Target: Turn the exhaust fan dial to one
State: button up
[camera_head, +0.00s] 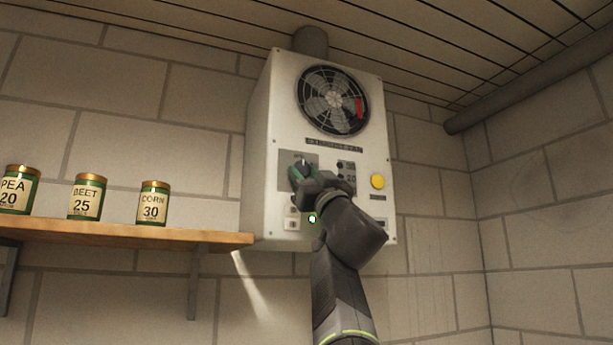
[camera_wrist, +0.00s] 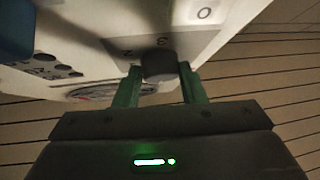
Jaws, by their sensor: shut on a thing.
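The exhaust fan unit (camera_head: 285,120) is a white box on the block wall with a round fan grille (camera_head: 333,100) near its top. Its dial is a dark round knob (camera_wrist: 158,66) on a grey plate (camera_wrist: 205,37), seen in the wrist view. Marks show on the plate around the knob, but I cannot tell where the pointer stands. My gripper (camera_wrist: 160,85) has its green fingers on both sides of the knob, shut on it. In the head view my gripper (camera_head: 299,174) covers most of the dial.
A yellow button (camera_head: 377,181) sits right of the dial. A wooden shelf (camera_head: 120,233) at left holds cans labelled PEA (camera_head: 17,190), BEET (camera_head: 87,197) and CORN (camera_head: 153,202). A pipe (camera_head: 540,95) runs under the ceiling at right. The wall right of the box is bare.

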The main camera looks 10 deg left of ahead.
jog(key=shift+s+a+m+t, duration=0.15)
jog(key=shift+m+t, duration=0.25)
jog(key=shift+m, duration=0.3)
jog(key=shift+m+t+h, duration=0.5)
jog(key=shift+t+h, duration=0.1)
jog(key=shift+h, duration=0.1)
jog(key=m+t+h+b, duration=0.1)
jog(key=m, duration=0.1)
jog(key=m+t+h+b, duration=0.1)
jog(key=m+h, duration=0.1)
jog(key=shift+s+t+b, duration=0.15)
jog(key=shift+t+b, duration=0.15)
jog(key=shift+s+a+r+m+t+h+b, duration=0.15)
jog(key=shift+m+h+b, duration=0.45)
jog(key=shift+m+h, duration=2.2)
jog(key=shift+w+a+m+t+h+b, duration=0.2)
jog(key=shift+m+h+b, duration=0.45)
jog(key=shift+m+h, duration=2.15)
jog(key=shift+s+a+r+m+t+h+b, duration=0.2)
jog(key=shift+m+h+b, duration=0.4)
jog(key=shift+m+h, duration=2.15)
jog(key=shift+f+m+g+y, duration=0.25)
jog(key=shift+m+y, duration=0.1)
jog(key=shift+m, duration=0.5)
